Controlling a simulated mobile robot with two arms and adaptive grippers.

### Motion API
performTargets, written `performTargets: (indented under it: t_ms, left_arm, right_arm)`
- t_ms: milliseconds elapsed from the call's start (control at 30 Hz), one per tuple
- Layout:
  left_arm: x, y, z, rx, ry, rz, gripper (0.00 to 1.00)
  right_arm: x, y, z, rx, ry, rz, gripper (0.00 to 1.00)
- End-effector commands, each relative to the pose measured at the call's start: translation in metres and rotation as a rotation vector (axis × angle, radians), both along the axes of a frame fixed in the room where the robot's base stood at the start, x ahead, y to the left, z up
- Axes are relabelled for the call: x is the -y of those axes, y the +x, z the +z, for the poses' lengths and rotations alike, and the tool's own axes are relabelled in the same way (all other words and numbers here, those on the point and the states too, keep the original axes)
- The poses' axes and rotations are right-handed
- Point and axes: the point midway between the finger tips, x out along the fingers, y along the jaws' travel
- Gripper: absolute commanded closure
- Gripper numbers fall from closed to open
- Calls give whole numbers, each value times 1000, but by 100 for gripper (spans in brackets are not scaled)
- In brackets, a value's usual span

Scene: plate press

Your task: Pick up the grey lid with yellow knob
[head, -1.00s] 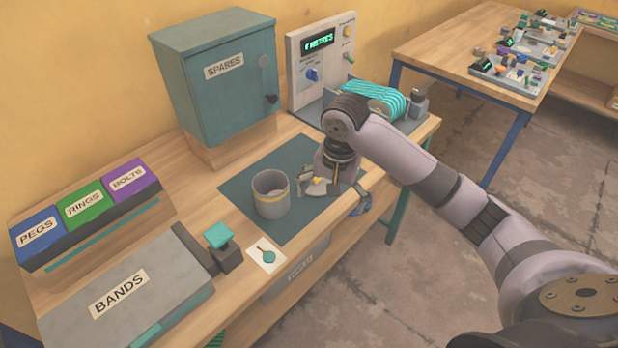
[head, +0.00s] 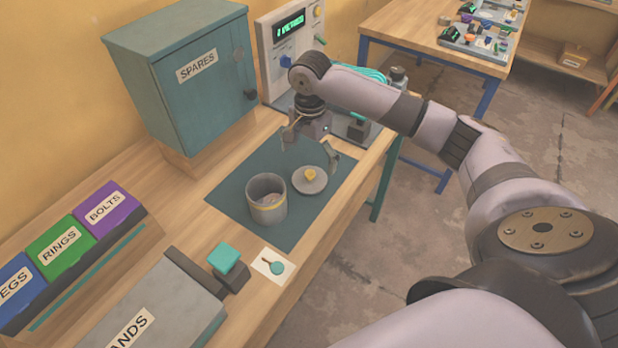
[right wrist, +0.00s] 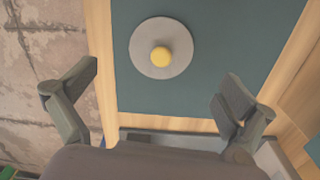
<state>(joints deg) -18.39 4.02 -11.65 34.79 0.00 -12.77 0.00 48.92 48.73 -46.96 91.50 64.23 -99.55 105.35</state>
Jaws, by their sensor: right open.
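The grey lid (head: 318,184) is a flat disc with a yellow knob (head: 311,174) on top. It lies on the dark green mat (head: 228,191), to the right of a grey pot (head: 267,209) with a yellow band. In the right wrist view the lid (right wrist: 143,62) and its knob (right wrist: 161,57) lie beyond my fingers. My right gripper (head: 313,147) is open and empty above and behind the lid. Its spread fingers also show in the right wrist view (right wrist: 150,105), apart from the lid. My left gripper is out of view.
A teal SPARES cabinet (head: 185,85) and a panel with a display (head: 290,40) stand at the back. PEGS, RINGS and BOLTS boxes (head: 62,243) and a BANDS box (head: 150,310) are at left. A teal-topped block (head: 225,257) stands beside a picture card (head: 272,266).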

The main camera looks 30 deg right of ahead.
Motion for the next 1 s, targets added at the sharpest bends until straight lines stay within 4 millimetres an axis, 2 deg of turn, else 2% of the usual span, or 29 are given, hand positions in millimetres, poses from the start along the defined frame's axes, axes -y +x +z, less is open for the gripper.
performTargets:
  t_ms: [133, 267, 600, 900, 1000]
  left_arm:
    - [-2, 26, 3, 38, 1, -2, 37]
    - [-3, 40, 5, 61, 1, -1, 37]
    - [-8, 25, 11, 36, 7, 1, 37]
    - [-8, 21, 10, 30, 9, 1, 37]
    - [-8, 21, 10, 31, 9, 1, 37]
  right_arm:
    - [0, 0, -17, -1, 0, -1, 0]
    - [0, 0, -24, 0, 0, 0, 0]
    - [-2, 2, -69, -1, 0, 1, 0]
    - [-2, 2, -74, 1, -1, 1, 0]
    - [-2, 2, -73, 1, -1, 1, 7]
